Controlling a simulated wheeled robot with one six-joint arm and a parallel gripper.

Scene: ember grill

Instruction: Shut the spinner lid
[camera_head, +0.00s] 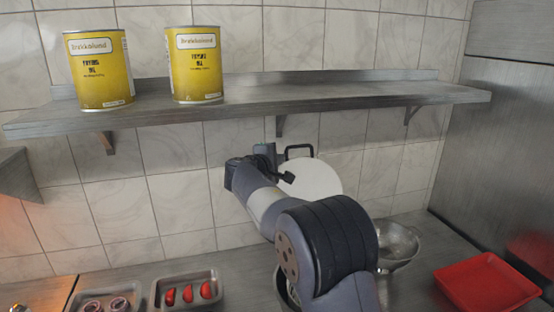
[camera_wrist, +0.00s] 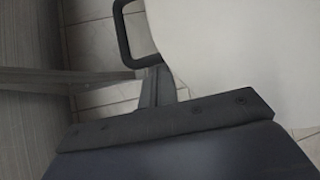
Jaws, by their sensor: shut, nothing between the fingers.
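The spinner lid (camera_head: 316,178) is a white disc with a black loop handle (camera_head: 299,150). It stands raised and steeply tilted in front of the tiled wall. In the wrist view the white lid (camera_wrist: 235,50) fills the upper right, with its handle (camera_wrist: 125,30) at the top. My gripper (camera_wrist: 157,85) is shut and empty, close beside the lid's edge and below the handle; I cannot tell whether it touches. In the head view my gripper (camera_head: 266,152) is just left of the lid. The spinner's bowl (camera_head: 284,291) is mostly hidden behind my arm.
A metal shelf (camera_head: 300,93) with two yellow oil cans (camera_head: 99,70) (camera_head: 195,65) runs above. A colander (camera_head: 399,246) and a red tray (camera_head: 487,283) are at the right. Trays of tomato pieces (camera_head: 187,291) and onion rings (camera_head: 104,303) are at the left.

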